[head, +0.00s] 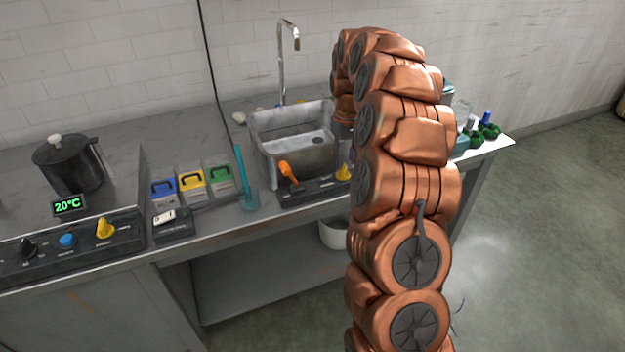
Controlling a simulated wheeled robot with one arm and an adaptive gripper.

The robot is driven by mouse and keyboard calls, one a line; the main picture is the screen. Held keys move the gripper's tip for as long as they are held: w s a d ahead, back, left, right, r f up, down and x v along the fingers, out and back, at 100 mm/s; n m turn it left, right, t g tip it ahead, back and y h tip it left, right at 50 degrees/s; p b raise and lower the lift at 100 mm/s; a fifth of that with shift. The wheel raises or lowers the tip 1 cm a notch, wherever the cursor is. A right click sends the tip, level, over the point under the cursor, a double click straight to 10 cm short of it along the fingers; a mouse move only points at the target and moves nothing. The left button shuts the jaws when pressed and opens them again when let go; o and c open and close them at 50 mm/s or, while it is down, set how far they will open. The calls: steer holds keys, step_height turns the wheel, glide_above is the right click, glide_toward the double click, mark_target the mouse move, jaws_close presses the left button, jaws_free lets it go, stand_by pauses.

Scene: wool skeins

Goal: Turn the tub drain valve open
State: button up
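A grey metal tub (265,134) is set in the counter below a tall tap (283,60). A dark control panel (312,190) runs along its front. An orange lever (287,173) sticks up from the panel's left part, tilted to the upper left. A yellow knob (343,172) sits at the panel's right, close beside my arm in the picture. The labels are too small to read, so I cannot tell for certain which one is the drain valve. My copper arm arches up and bends down behind itself near the tub's right side. My gripper is hidden.
A black pot (70,165) and a panel with knobs (70,247) stand at the left; a display reads 20°C. Blue, yellow and green boxes (191,184) and a glass with a teal rod (248,198) stand left of the tub. Green skeins (488,131) lie at the right end.

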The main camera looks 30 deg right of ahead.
mark_target(342, 168)
step_height(342, 168, up, 5)
steer(key=shift+b, duration=0.3)
steer(key=shift+s+a+r, duration=0.15)
steer(key=shift+a+r, duration=0.05)
steer(key=shift+a, duration=0.1)
steer(key=s+a+r+p, duration=0.2)
steer(key=s+a+r, duration=0.1)
steer(key=s+a, duration=0.6)
steer(key=s+a+r+n+g+p, duration=0.1)
steer(key=s+a+r+p, duration=0.2)
steer(key=s+a, duration=0.6)
steer(key=shift+a+r+n, duration=0.25)
steer(key=shift+r+n, duration=0.05)
steer(key=shift+r, duration=0.5)
